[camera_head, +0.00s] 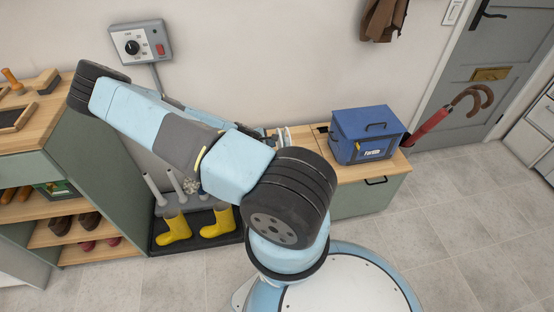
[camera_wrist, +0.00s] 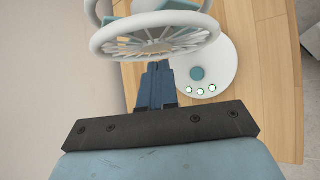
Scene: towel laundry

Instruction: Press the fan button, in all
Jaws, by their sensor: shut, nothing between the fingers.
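In the wrist view, a white desk fan (camera_wrist: 204,28) shows its round cage at the top and its white round base (camera_wrist: 222,66) on a wooden surface. A teal round button or knob (camera_wrist: 196,73) sits on the base. Small green-rimmed round buttons (camera_wrist: 201,91) line the base's near edge. My gripper (camera_wrist: 156,66) is shut and empty, its blue fingers pointing towards the cage, left of the base and its buttons. I cannot tell whether the fingertips touch the fan. In the head view my arm hides the gripper and most of the fan.
In the head view, a blue box (camera_head: 362,134) stands on the wooden-topped cabinet (camera_head: 372,192). A grey wall control box (camera_head: 141,46) has a dial and a red switch. A shoe shelf (camera_head: 75,232) and yellow boots (camera_head: 175,226) stand at the left. The tiled floor at the right is clear.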

